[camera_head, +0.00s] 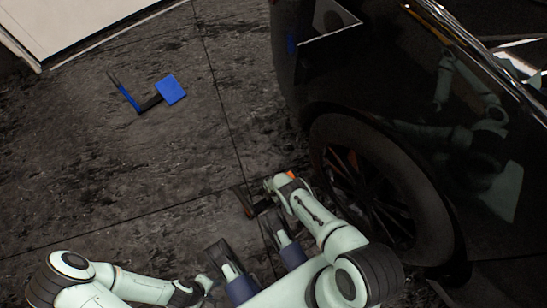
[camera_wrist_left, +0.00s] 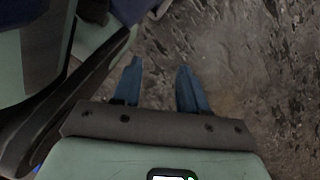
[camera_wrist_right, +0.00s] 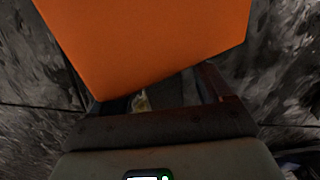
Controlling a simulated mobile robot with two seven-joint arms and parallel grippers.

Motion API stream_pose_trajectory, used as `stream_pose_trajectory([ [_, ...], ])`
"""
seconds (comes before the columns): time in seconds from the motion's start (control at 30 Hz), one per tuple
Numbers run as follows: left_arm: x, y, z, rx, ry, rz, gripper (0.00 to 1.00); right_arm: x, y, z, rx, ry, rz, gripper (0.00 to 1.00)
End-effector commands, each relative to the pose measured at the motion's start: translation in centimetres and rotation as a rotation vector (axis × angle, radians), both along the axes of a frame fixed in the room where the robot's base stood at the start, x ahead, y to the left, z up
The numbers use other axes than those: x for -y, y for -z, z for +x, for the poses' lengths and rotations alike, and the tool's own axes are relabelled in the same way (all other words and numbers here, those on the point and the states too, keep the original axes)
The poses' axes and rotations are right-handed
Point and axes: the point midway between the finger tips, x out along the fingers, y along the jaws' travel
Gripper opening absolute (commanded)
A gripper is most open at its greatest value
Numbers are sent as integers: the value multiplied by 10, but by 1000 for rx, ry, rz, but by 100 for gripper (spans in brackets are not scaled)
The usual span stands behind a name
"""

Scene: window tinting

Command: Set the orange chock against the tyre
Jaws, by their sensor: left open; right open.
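The orange chock (camera_wrist_right: 150,40) fills the upper middle of the right wrist view, close to my right gripper (camera_wrist_right: 165,92). The gripper is open, with the right finger showing beside the chock and the left one partly hidden. In the head view only a small orange patch of the chock (camera_head: 292,175) shows, beside the dark tyre (camera_head: 400,182) and partly behind my right wrist. I cannot tell whether the chock touches the tyre. My left gripper (camera_head: 207,284) is low in the head view, away from the chock. Its blue fingers (camera_wrist_left: 159,66) are apart and empty over the floor.
The black car body (camera_head: 410,80) takes up the right side. A blue and black object (camera_head: 170,90) lies on the floor at the upper left, near a white panel (camera_head: 75,22). The dark floor (camera_head: 130,190) between them is clear.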

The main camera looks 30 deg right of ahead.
Motion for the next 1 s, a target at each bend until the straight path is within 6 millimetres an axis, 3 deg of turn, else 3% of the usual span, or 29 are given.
stream_pose_trajectory([
  [0.3, 9, -46, 69, 229, 22, 14, 43, 1, -54, 2, 4, 1, -1, 78],
  [0.57, 15, -83, 111, 372, 30, 22, 43, 0, -91, 2, 4, 1, 0, 78],
  [0.7, 21, -95, 108, 368, 38, 8, 43, 0, -110, 2, 3, -1, 0, 78],
  [0.87, 24, -100, 106, 365, 43, 0, 43, 1, -118, 1, 4, 22, 2, 78],
  [1.0, 25, -100, 105, 364, 43, 0, 43, 9, -131, -6, 10, 197, 21, 78],
])
